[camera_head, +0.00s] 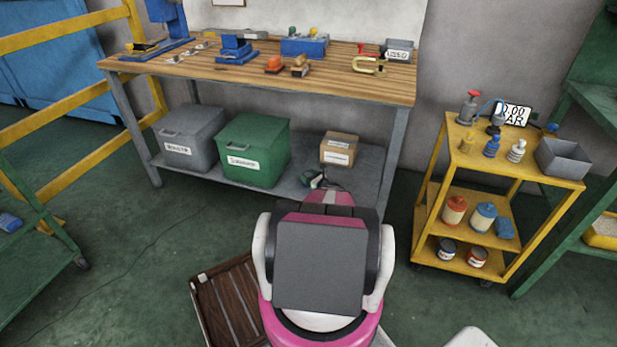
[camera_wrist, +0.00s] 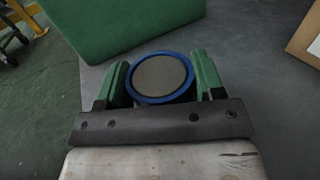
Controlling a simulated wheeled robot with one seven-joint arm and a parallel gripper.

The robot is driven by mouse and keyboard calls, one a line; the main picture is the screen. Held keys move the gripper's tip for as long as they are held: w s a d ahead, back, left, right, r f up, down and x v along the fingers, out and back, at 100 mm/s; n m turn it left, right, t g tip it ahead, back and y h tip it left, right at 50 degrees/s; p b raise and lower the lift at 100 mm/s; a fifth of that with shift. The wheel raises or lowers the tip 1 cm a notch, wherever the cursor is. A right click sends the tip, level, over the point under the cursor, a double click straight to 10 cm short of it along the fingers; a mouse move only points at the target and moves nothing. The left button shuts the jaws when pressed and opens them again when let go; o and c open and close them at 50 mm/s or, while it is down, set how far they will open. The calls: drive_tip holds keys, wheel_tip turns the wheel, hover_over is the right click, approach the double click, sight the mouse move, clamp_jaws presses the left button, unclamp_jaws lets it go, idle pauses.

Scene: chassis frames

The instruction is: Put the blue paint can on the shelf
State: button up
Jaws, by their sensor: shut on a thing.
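A round can with a blue rim and grey top (camera_wrist: 160,76), which looks like the blue paint can, sits between the green fingers of my gripper (camera_wrist: 163,80) in the wrist view. My gripper is shut on it. The grey lower shelf of the workbench (camera_head: 368,162) also shows under and around the can in the wrist view (camera_wrist: 240,70). In the head view my gripper (camera_head: 318,181) is at the shelf's front part, and my arm hides most of the can. I cannot tell whether the can touches the shelf.
A green box (camera_head: 253,153) and a grey box (camera_head: 188,137) stand on the shelf to the left, a cardboard box (camera_head: 339,148) behind right. Tools lie on the benchtop (camera_head: 330,80). A yellow cart (camera_head: 500,262) with several cans stands right. A brown crate (camera_head: 228,300) is on the floor.

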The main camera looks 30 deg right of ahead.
drive_tip(key=shift+f, duration=0.15)
drive_tip(key=o, duration=1.2)
drive_tip(key=shift+c, duration=0.2)
